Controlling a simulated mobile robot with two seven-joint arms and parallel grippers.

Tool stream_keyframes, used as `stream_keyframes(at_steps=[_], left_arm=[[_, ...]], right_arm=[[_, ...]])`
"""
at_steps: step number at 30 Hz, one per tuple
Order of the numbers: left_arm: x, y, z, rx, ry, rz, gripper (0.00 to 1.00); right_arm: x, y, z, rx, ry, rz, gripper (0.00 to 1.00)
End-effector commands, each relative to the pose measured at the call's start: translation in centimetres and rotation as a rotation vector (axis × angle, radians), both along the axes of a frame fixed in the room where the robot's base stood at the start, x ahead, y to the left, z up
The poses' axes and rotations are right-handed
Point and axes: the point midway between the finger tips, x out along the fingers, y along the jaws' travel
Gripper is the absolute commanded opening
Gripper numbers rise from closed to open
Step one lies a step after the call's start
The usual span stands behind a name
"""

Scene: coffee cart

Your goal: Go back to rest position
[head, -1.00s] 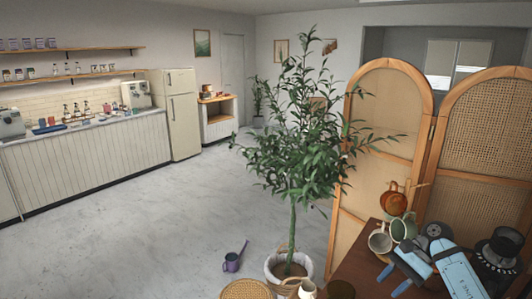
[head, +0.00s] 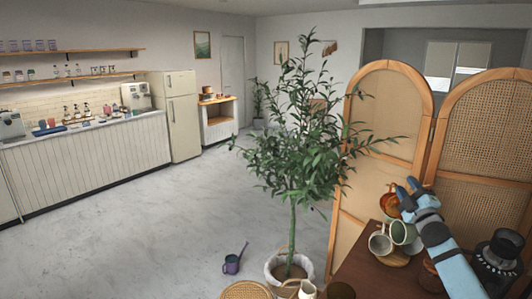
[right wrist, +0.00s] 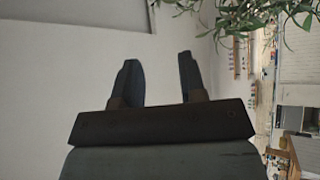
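My right gripper (head: 408,187) is raised above the right end of the brown wooden table (head: 358,268) in the head view, pointing up and to the left. In the right wrist view its two dark fingers (right wrist: 158,80) stand apart with nothing between them. It is open and empty. I cannot tell whether the gripper touches any cup. My left gripper is not in view.
A potted tree (head: 291,170) stands left of the table, and a rattan screen (head: 385,150) behind it. A dark grinder-like object (head: 497,262) is at the right. A watering can (head: 233,262) is on the open floor. A counter (head: 80,160) and fridge (head: 175,115) stand far left.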

Motion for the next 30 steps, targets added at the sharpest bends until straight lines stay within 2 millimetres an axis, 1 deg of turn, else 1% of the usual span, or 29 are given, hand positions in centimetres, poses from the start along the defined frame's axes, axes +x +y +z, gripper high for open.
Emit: stream_keyframes(at_steps=[1,4,7,10,12,17,18,20,21,23,24,26,27,29,30], left_arm=[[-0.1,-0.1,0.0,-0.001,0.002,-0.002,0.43],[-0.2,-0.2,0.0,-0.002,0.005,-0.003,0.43],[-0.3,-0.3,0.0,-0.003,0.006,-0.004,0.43],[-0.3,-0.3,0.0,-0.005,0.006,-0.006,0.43],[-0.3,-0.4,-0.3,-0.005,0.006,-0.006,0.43],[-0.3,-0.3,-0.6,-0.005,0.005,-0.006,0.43],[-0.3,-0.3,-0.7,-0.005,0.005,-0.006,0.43],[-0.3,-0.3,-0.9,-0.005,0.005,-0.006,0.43],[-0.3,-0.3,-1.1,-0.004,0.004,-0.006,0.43],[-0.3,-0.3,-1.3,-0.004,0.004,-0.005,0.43],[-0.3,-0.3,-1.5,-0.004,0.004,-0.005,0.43],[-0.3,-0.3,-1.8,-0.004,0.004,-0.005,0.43],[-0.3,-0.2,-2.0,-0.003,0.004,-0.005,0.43],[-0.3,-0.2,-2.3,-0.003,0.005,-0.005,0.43],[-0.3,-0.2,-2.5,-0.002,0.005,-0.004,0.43]], right_arm=[[0.4,-1.0,-0.9,0.136,0.07,-0.01,0.38],[1.0,-2.4,-2.9,0.395,0.198,-0.026,0.38],[1.3,-3.2,-5.0,0.626,0.316,-0.042,0.38],[1.3,-3.5,-7.2,0.844,0.431,-0.06,0.38],[-0.1,-2.1,-10.3,0.84,0.464,-0.053,0.38],[-3.3,0.7,-15.9,0.837,0.528,-0.038,0.38],[-4.3,1.4,-17.4,0.837,0.547,-0.034,0.38],[-6.1,2.7,-19.8,0.84,0.577,-0.028,0.38],[-7.4,3.6,-21.6,0.842,0.602,-0.024,0.38],[-9.8,5.2,-24.5,0.848,0.64,-0.016,0.38],[-11.7,6.2,-26.4,0.852,0.668,-0.011,0.38],[-14.8,8.0,-29.3,0.863,0.713,-0.002,0.38],[-17.0,9.2,-31.2,0.871,0.743,0.003,0.38],[-20.4,10.9,-33.6,0.886,0.786,0.01,0.38],[-22.9,12.0,-35.2,0.898,0.817,0.015,0.38]])
